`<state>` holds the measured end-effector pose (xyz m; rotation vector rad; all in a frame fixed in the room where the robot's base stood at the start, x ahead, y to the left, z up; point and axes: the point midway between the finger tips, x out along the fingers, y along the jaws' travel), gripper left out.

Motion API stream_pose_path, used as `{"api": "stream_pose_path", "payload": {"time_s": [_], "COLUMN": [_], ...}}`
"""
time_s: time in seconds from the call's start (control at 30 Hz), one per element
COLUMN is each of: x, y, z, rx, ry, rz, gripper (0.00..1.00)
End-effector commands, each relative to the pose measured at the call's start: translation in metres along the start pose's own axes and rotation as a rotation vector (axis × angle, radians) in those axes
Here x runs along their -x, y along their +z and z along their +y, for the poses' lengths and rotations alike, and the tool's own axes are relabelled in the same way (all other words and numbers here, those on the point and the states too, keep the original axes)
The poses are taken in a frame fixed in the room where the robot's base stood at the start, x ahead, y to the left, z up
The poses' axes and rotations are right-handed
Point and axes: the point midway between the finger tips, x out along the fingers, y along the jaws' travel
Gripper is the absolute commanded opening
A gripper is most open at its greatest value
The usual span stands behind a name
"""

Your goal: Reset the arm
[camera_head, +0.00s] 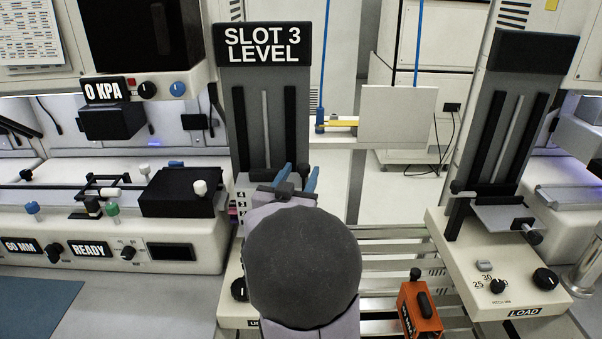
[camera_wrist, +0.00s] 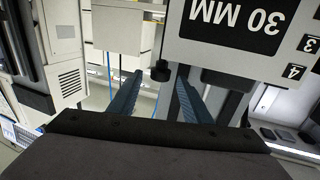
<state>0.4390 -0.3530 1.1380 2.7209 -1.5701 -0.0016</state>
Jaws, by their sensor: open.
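My gripper (camera_head: 297,180) is in front of the foot of the left tower, which carries the sign "SLOT 3 LEVEL" (camera_head: 262,44). Its two blue fingers are spread apart. In the wrist view my gripper (camera_wrist: 159,72) is open, with no object clamped in it. A pale block with an upside-down "30 MM" label (camera_wrist: 232,22) and numbers at its side is close beyond the fingers. A small black knob (camera_wrist: 160,72) shows between the fingertips; I cannot tell whether they touch it. My arm hides most of the tower's foot in the head view.
A right tower (camera_head: 497,120) stands on a base marked "LOAD" (camera_head: 524,312). An orange box with a black handle (camera_head: 420,312) sits right of my arm, near metal rails (camera_head: 385,262). A bench unit with a "READY" display (camera_head: 89,251) is at left. A pale plate (camera_head: 398,114) is between the towers.

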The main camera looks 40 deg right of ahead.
Motion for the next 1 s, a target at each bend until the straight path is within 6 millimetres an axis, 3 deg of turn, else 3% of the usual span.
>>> {"api": "stream_pose_path", "payload": {"time_s": [0.37,0.47,0.57,0.67,0.7,0.73,0.8,0.87,1.0], "x": [-0.001,-0.001,0.001,0.007,0.014,0.022,0.038,0.055,0.107], "y": [-0.006,-0.023,-0.052,-0.094,-0.107,-0.101,-0.065,-0.037,0.027], "z": [-0.002,-0.008,-0.019,-0.039,-0.056,-0.073,-0.103,-0.123,-0.159], "rx": [0.003,0.016,0.046,0.096,0.124,0.142,0.158,0.17,0.22], "ry": [-0.007,-0.032,-0.076,-0.149,-0.211,-0.271,-0.38,-0.461,-0.63], "rz": [0.009,0.038,0.086,0.153,0.162,0.131,0.013,-0.085,-0.326], "gripper": [0.44,0.44,0.44,0.44,0.44,0.44,0.44,0.44,0.44]}}
